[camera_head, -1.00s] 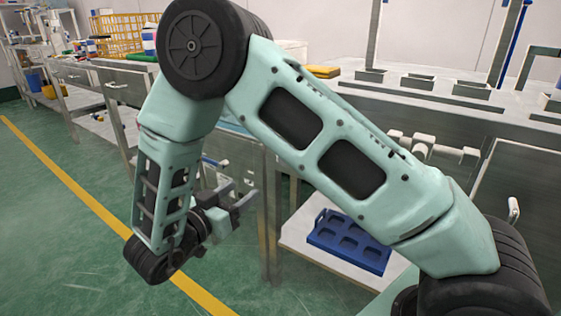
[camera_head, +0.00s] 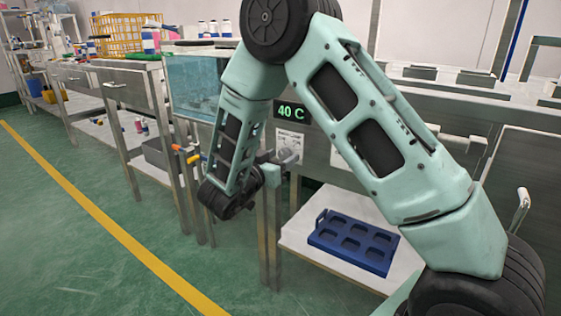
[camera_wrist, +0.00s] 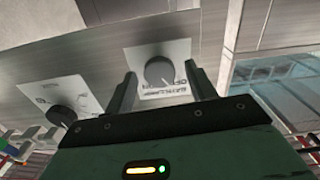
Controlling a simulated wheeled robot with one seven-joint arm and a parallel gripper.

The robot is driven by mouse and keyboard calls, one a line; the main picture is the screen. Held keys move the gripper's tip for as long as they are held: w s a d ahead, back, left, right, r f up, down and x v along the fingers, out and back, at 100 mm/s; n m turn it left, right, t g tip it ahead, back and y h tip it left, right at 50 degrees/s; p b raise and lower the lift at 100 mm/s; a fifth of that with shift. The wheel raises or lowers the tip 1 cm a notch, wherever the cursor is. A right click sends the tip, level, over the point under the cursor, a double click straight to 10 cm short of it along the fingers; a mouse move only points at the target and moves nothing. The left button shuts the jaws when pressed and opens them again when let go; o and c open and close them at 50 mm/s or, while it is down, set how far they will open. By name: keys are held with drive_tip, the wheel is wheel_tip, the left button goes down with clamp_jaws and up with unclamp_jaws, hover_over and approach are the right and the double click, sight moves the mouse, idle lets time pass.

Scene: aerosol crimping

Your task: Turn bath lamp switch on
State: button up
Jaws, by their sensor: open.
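In the wrist view a dark round knob switch (camera_wrist: 160,72) sits on a white label plate (camera_wrist: 178,52) on a metal panel. A second dark knob (camera_wrist: 62,115) on another white plate (camera_wrist: 70,95) is to the left. My gripper (camera_wrist: 163,78) is open, and the first knob shows between its two fingers, apparently ahead of them; contact cannot be told. In the head view my gripper (camera_head: 284,157) is by the panel below the green 40 C display (camera_head: 291,112), and the knobs are hidden there.
A clear bath tank (camera_head: 195,85) is left of the display, behind my arm. A blue tray (camera_head: 352,243) lies on the lower shelf. A metal leg (camera_head: 269,230) stands just below my gripper. The green floor (camera_head: 80,250) at the left is clear.

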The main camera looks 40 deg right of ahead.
drive_tip(key=shift+w+d, duration=0.1)
drive_tip(key=shift+d, duration=0.1)
drive_tip(key=c, duration=1)
drive_tip(key=shift+o, duration=0.2)
drive_tip(key=shift+m, duration=0.3)
drive_tip(key=m+b, duration=0.1)
drive_tip(key=m, duration=0.4)
drive_tip(key=shift+f+m, duration=0.1)
drive_tip(key=shift+m, duration=0.2)
drive_tip(key=m+b, duration=0.3)
drive_tip(key=m, duration=0.2)
drive_tip(key=shift+a+m, duration=0.1)
drive_tip(key=shift+m, duration=0.2)
